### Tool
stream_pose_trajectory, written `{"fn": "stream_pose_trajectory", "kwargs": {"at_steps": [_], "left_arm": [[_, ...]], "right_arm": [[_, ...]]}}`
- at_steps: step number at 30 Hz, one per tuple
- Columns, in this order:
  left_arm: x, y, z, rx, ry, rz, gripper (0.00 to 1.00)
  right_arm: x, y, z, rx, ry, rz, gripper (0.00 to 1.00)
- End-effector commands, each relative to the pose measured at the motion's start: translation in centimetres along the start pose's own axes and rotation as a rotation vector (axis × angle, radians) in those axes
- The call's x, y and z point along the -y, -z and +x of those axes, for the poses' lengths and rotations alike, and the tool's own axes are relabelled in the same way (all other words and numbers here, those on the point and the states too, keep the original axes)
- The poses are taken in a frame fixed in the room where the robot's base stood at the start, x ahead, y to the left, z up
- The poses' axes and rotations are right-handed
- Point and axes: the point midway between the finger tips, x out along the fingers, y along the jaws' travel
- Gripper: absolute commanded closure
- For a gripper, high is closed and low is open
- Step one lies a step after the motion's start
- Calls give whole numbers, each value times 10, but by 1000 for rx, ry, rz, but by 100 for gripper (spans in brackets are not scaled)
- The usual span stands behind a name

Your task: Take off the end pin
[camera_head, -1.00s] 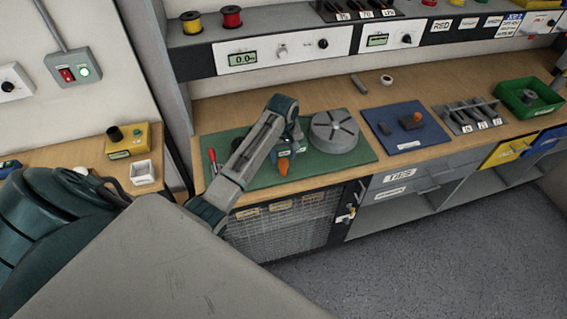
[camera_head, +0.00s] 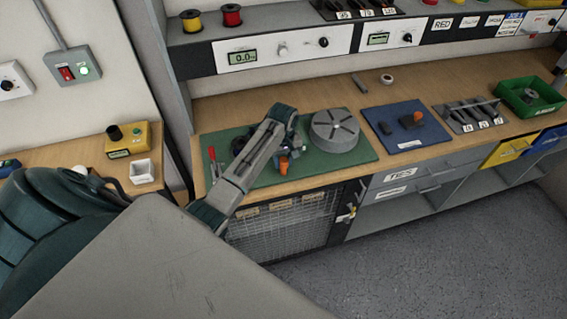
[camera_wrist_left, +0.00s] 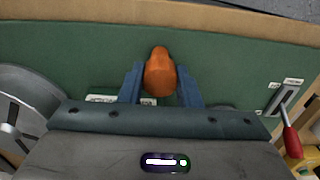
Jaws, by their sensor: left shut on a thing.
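An orange, rounded piece, seemingly the end pin (camera_wrist_left: 160,73), sits between the two blue fingers of my left gripper (camera_wrist_left: 160,82) in the left wrist view. My left gripper is shut on it. In the head view the orange piece (camera_head: 284,166) shows just below my left gripper (camera_head: 286,153), over the green mat (camera_head: 335,172). I cannot tell whether the piece is clear of what lies beneath. A dark part (camera_head: 240,140) on the mat is partly hidden by my left arm. My right gripper is not in view.
A grey slotted disc (camera_head: 335,131) stands right of my left gripper on the mat.

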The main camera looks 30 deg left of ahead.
Motion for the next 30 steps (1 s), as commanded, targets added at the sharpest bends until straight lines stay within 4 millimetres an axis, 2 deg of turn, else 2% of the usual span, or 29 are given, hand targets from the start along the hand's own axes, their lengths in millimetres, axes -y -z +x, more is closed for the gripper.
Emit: {"fn": "stream_pose_trajectory", "kwargs": {"at_steps": [1,3,30], "left_arm": [[0,0,0,-1,0,0,89],[0,0,0,-1,0,0,99],[0,0,-21,-1,-1,0,99]], "right_arm": [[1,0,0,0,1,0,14],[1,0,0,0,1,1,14],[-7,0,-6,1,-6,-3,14]]}}
